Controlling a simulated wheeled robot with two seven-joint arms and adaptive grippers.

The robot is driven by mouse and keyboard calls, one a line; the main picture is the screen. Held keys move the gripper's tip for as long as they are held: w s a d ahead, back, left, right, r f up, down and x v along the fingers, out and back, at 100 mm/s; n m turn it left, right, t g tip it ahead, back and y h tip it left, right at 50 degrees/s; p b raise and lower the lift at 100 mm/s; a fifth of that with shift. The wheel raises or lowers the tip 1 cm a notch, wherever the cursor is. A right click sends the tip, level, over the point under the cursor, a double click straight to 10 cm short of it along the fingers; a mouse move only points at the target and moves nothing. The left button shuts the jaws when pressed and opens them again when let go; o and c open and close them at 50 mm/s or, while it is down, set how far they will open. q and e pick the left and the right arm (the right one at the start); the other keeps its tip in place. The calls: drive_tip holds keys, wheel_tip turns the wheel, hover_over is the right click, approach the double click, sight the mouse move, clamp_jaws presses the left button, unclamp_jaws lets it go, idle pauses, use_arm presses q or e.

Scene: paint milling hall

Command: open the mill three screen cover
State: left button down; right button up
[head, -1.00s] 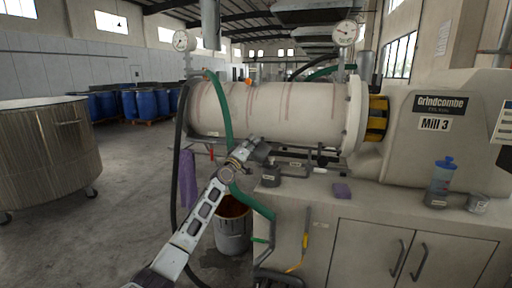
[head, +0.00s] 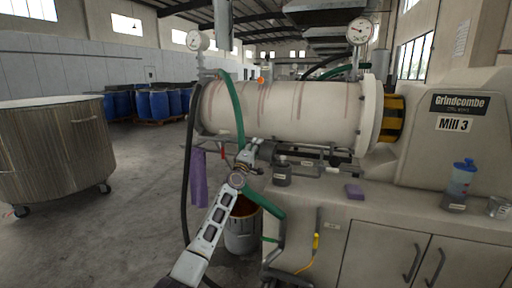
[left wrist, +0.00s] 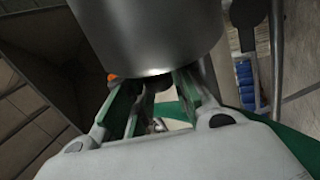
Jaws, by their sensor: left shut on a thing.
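The mill three unit shows in the head view as a long pale barrel (head: 285,110) with reddish streaks, joined at the right to a housing (head: 455,140) labelled "Mill 3". I cannot single out the screen cover. My left gripper (head: 252,148) is at the underside of the barrel, left of its middle. It also shows in the left wrist view (left wrist: 155,95), its green-padded fingers apart and shut on a dark part (left wrist: 147,104), mostly hidden between them. A large grey cylinder (left wrist: 150,35) fills the top of that view. My right gripper is not in view.
A green hose (head: 238,110) and a dark hose (head: 188,165) hang by the barrel's left end. A bucket (head: 242,238) stands below my left arm. Open floor lies left, before a large vat (head: 55,155).

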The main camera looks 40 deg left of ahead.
use_arm(q)
drive_tip(key=c, duration=1.3)
unclamp_jaws()
drive_tip(key=shift+v, duration=6.05)
